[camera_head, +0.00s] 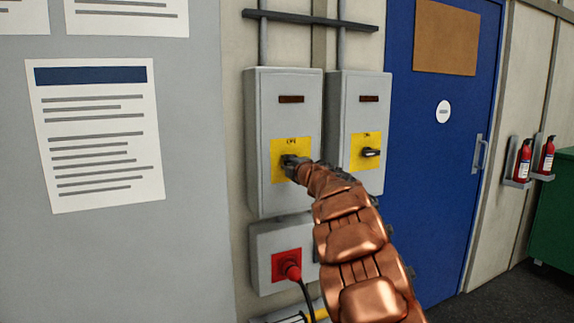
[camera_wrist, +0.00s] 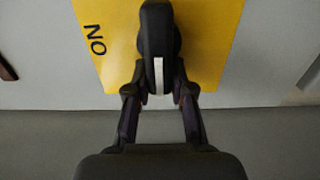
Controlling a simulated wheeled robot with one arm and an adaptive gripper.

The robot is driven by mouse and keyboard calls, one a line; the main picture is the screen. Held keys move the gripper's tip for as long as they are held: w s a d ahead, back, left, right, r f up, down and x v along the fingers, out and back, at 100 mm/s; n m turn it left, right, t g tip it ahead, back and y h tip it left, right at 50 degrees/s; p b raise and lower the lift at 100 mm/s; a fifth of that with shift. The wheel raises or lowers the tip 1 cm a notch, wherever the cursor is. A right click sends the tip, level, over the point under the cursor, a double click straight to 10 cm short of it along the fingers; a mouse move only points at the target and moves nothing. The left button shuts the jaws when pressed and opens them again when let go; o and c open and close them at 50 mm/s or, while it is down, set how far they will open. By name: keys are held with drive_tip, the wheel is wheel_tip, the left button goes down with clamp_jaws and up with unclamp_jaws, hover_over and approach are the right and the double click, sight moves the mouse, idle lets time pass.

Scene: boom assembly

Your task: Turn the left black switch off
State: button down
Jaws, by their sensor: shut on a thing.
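The left black switch (camera_head: 288,160) sits on a yellow plate (camera_head: 277,170) marked ON, on the front of the left grey box (camera_head: 283,110). My gripper (camera_head: 298,170) reaches it from the lower right and partly hides it. In the wrist view, the black switch handle (camera_wrist: 158,28) with a white line stands between my gripper's fingers (camera_wrist: 160,100), which are closed on its near end. The handle points up and down in that view, with the ON lettering (camera_wrist: 95,40) to its left. The right black switch (camera_head: 371,152) lies roughly level on its own yellow plate, apart from my gripper.
The right grey box (camera_head: 360,95) stands close beside the left one. Below is a smaller box with a red plug (camera_head: 290,269) and a hanging cable. A blue door (camera_head: 430,200) and fire extinguishers (camera_head: 524,160) are to the right. Papers (camera_head: 95,135) hang on a grey panel to the left.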

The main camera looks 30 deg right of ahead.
drive_tip(key=c, duration=1)
unclamp_jaws()
drive_tip(key=shift+f, duration=0.1)
drive_tip(key=shift+s, duration=0.15)
drive_tip(key=s, duration=1.1)
drive_tip(key=shift+s+a, duration=0.35)
drive_tip(key=shift+a, duration=0.1)
